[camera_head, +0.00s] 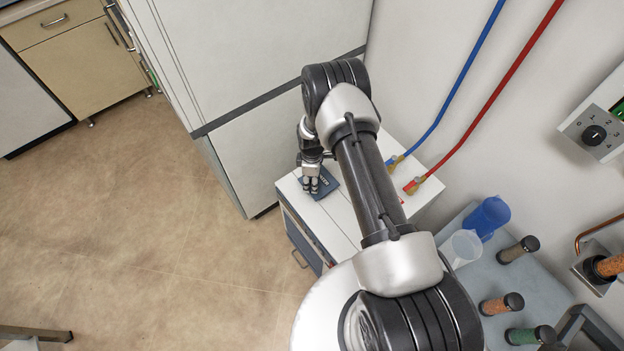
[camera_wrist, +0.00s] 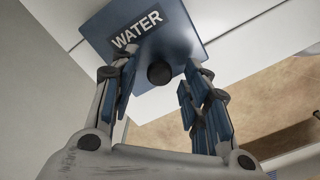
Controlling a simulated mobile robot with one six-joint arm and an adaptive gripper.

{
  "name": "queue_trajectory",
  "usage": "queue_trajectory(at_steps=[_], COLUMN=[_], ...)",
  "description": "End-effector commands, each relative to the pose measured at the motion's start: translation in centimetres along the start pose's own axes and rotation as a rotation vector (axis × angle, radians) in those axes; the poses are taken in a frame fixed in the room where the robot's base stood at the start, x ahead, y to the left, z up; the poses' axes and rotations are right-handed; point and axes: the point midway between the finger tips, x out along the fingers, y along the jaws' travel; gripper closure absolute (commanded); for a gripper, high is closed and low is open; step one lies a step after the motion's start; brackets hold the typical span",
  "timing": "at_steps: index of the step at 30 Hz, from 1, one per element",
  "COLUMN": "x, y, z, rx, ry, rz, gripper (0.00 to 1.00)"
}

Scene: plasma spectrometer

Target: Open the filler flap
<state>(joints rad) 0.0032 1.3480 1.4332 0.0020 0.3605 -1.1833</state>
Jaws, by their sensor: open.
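The filler flap (camera_wrist: 182,25) is a blue square plate marked "WATER" with a round black knob (camera_wrist: 160,73). In the wrist view it lies flat in the white top of a cabinet and looks closed. In the head view the blue flap (camera_head: 326,182) shows at the front left of the cabinet top, partly hidden by my gripper (camera_head: 312,188). In the wrist view my gripper (camera_wrist: 158,88) is open, with its fingers either side of the knob. I cannot tell whether they touch it.
The white-topped cabinet (camera_head: 341,213) stands beside a tall white cabinet (camera_head: 262,142). Blue (camera_head: 455,85) and red (camera_head: 495,95) hoses join its top at the back. A grey table (camera_head: 530,280) at right holds a blue jug (camera_head: 488,216), a clear beaker (camera_head: 461,247) and several jars. Open floor lies left.

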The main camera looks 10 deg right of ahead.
Motion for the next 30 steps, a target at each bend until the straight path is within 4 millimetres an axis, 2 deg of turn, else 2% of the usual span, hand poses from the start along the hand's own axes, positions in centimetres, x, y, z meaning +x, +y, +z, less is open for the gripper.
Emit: queue_trajectory(at_steps=[2,21,30], x=[-0.03,-0.05,-0.05], y=[0.01,0.00,-0.01], z=[-0.01,0.00,0.00], rx=[0.000,0.000,0.000], ry=[0.000,0.000,0.000], rz=[0.000,0.000,0.000], gripper=[0.57,1.00,1.00])
